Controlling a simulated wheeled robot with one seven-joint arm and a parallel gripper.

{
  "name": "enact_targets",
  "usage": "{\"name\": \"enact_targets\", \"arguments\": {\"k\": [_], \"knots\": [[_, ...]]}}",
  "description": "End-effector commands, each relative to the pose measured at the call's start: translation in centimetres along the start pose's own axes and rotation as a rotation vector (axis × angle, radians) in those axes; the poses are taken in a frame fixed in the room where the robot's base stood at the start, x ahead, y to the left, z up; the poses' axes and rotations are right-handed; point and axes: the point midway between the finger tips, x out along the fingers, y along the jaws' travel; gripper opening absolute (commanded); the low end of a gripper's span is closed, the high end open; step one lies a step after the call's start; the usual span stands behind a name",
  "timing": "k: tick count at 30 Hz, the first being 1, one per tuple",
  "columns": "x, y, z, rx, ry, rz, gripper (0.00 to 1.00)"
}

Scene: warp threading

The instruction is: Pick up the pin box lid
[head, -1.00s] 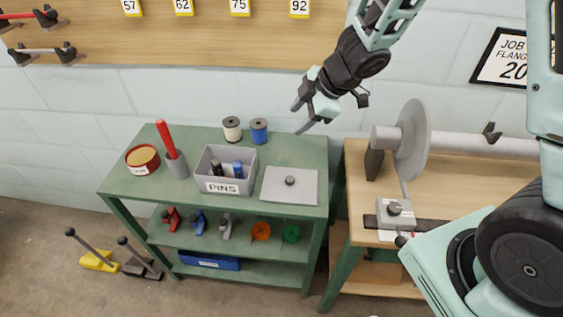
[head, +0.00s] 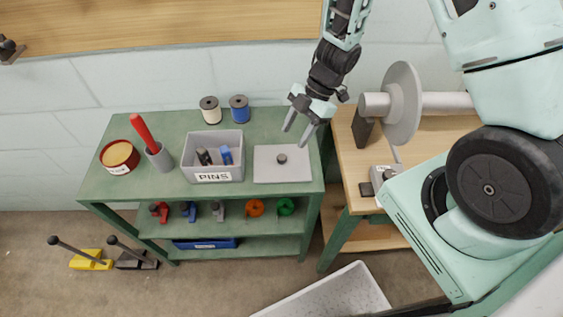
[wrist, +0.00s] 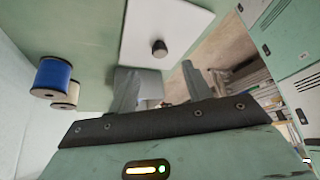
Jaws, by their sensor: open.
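The pin box lid (head: 268,172) is a flat grey plate with a small dark knob (head: 282,158) at its middle. It lies flat on the green cart top, just right of the grey open PINS box (head: 213,177), which holds a few dark and blue pins. My gripper (head: 296,134) is open and empty, above the cart top just beyond the lid's far right corner. In the wrist view the lid (wrist: 178,22) and its knob show at the top, ahead of my open fingers (wrist: 160,85). The lid is apart from the fingers.
Two spools, white (head: 210,110) and blue (head: 239,108), stand at the cart's back edge. A red-handled tool in a grey cup (head: 160,157) and a round red tin (head: 119,157) stand left. A wooden bench with a grey disc (head: 402,108) is at right.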

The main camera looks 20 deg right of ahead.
Motion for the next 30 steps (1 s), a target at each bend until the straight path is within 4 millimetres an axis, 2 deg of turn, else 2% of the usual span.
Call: {"name": "enact_targets", "arguments": {"k": [3,11,18,22,28,29,30], "knots": [[1.8,0.0,0.0,0.0,0.002,-0.002,0.5],[3.7,0.0,0.0,0.002,0.001,-0.001,0.5],[7.1,0.0,0.0,0.001,0.001,0.0,0.5],[7.9,0.0,-0.1,-0.001,0.0,0.0,0.5],[7.9,0.1,-0.1,-0.001,-0.001,0.001,0.5],[7.9,0.1,-0.1,-0.001,-0.001,0.001,0.44],[7.9,0.1,-0.1,-0.001,-0.001,0.001,0.33]]}}
